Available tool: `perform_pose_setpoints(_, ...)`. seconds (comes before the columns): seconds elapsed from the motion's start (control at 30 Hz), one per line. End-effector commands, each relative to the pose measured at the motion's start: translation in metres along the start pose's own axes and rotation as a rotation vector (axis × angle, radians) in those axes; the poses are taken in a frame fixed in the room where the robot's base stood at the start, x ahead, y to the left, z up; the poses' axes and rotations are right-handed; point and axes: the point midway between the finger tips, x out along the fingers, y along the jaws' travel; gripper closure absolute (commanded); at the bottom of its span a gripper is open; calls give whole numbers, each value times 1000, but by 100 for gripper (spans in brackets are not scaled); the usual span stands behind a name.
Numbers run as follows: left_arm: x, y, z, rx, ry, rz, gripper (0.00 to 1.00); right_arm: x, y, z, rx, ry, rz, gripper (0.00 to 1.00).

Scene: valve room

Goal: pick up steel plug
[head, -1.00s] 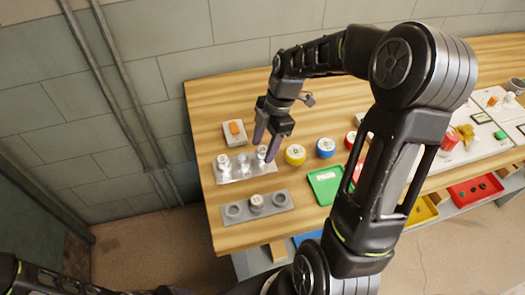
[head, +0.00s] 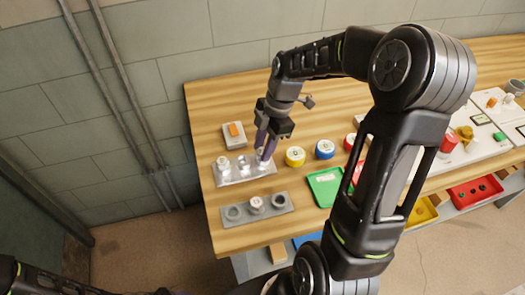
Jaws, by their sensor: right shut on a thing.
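My right gripper (head: 265,149) points down over the right end of the shiny metal rack (head: 232,177), which stands on the wooden table (head: 225,105). It is shut on a silvery steel plug (head: 262,154) at the rack's right position, and the fingers hide much of it. Whether the plug still touches the rack I cannot tell. Two more silvery plugs stand in the rack: the left one (head: 223,162) and the middle one (head: 243,161). My left gripper does not show clearly; only part of my left arm is at the lower left.
A grey holder (head: 233,221) with round sockets lies in front; its middle socket holds a capped piece (head: 256,203). A yellow round piece (head: 295,156), a blue one (head: 325,148) and a green tray (head: 320,196) are to the right. A grey block with an orange top (head: 235,130) is behind.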

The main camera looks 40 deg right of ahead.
Motion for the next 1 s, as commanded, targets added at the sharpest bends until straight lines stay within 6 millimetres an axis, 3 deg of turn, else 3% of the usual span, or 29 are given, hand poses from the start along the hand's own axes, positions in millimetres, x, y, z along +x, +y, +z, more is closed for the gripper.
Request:
perform_pose_setpoints(0.27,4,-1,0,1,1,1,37,-17,1,-5,-2,-1,5,100)
perform_pose_setpoints(0.7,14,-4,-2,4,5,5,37,-90,1,-25,-1,-1,4,100)
perform_pose_setpoints(1.0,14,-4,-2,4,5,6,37,-97,0,-27,0,0,1,100)
